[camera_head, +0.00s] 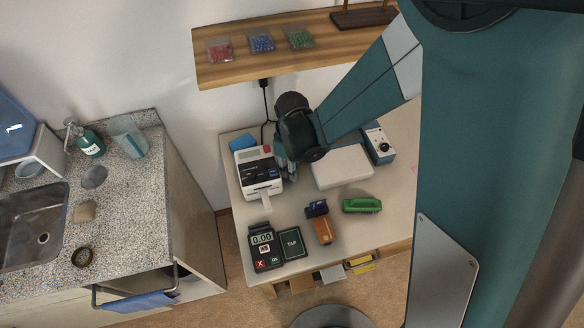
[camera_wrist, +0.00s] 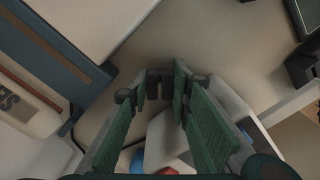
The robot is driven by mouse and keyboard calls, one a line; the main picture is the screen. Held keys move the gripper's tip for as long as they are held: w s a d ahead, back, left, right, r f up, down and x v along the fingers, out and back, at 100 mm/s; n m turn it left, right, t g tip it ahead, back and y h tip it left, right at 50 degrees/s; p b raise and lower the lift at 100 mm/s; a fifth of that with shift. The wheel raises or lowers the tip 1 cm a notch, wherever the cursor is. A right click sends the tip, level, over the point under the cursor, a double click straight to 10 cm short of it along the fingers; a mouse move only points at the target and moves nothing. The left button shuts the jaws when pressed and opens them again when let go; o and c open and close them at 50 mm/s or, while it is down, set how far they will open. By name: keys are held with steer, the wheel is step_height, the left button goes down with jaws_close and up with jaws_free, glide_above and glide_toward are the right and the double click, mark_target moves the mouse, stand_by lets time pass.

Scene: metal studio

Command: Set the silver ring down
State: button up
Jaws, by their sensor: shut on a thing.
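My gripper (camera_head: 287,172) hangs over the back of the pale table, between the white label printer (camera_head: 258,172) and the flat white box (camera_head: 342,166). In the wrist view, the fingers of my gripper (camera_wrist: 165,84) come close together at their tips. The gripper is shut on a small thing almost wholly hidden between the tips. I take it for the silver ring, but its outline cannot be made out. Whether it touches the table cannot be told.
A card terminal (camera_head: 263,246), a TAP pad (camera_head: 290,244), an orange-brown item (camera_head: 323,230) and a green brush (camera_head: 361,205) occupy the front. A blue-and-white device (camera_head: 378,144) stands right of the box. A dark ring-shaped thing (camera_head: 82,257) lies on the speckled counter. Bare table shows between printer and box.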

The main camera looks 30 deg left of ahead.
steer(key=shift+f+b, duration=0.35)
steer(key=shift+f, duration=0.1)
steer(key=o, duration=0.9)
steer(key=shift+c, duration=0.2)
steer(key=shift+s, duration=0.1)
steer(key=shift+r, duration=0.15)
steer(key=shift+r+p, duration=0.7)
step_height(320, 180, up, 7)
steer(key=p, duration=0.3)
steer(key=shift+a, duration=0.1)
steer(key=w+d+m+b, duration=0.2)
steer(key=w+d+m, duration=0.7)
steer(key=w+d, duration=1.1)
steer(key=shift+w+d+r+m, duration=0.2)
steer(key=shift+d+r+m, duration=0.15)
steer(key=shift+d, duration=0.3)
